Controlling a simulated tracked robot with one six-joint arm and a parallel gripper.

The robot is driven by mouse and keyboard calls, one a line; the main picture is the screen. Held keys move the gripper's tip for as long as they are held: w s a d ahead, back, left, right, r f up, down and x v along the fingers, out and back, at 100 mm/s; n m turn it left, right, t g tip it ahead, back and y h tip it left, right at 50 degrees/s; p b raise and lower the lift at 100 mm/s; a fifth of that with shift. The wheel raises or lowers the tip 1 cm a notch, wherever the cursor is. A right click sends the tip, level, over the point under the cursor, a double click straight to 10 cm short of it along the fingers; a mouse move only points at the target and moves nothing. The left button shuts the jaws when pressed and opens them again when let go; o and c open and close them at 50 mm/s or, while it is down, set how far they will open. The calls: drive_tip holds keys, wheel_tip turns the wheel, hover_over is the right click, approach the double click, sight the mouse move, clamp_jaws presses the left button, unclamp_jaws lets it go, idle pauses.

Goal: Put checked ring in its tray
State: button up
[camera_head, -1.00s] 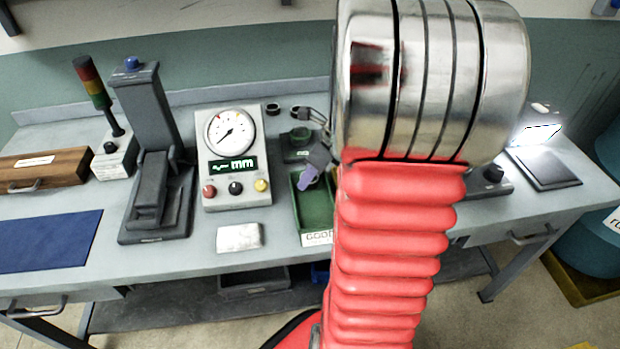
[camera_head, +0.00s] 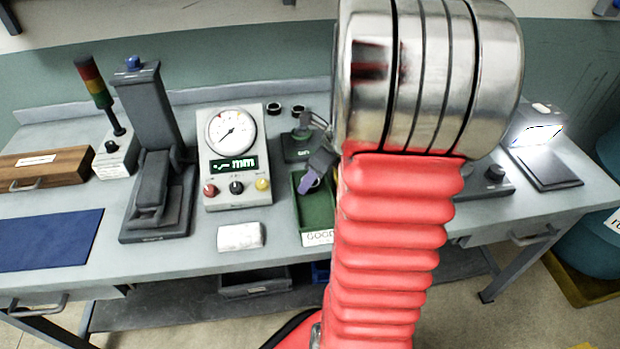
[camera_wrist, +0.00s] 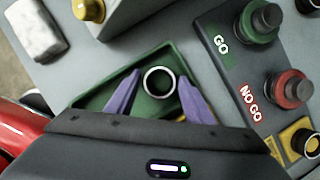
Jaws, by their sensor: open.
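In the head view my gripper (camera_head: 311,182) is low over the tray, partly hidden by my red arm.
The GO and NO GO gauge block (camera_wrist: 240,75) stands right of the tray in the wrist view. The dial gauge (camera_head: 234,140) is left of the tray, with a pale block (camera_head: 240,236) before it.

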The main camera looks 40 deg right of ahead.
drive_tip(key=v, duration=1.1)
drive_tip(key=shift+s+r, duration=0.2)
drive_tip(key=shift+r, duration=0.15)
drive_tip(key=s+a+r+n, duration=0.2)
drive_tip(key=a+n, duration=1.2)
drive_tip(key=n, duration=0.2)
drive_tip(key=s+a+r+n+t+h, duration=0.1)
drive_tip(key=s+a+r+n, duration=0.1)
drive_tip(key=a+n, duration=1.3)
drive_tip(key=shift+s+r+n, duration=0.4)
drive_tip(key=shift+s+n, duration=0.25)
drive_tip(key=shift+n, duration=0.25)
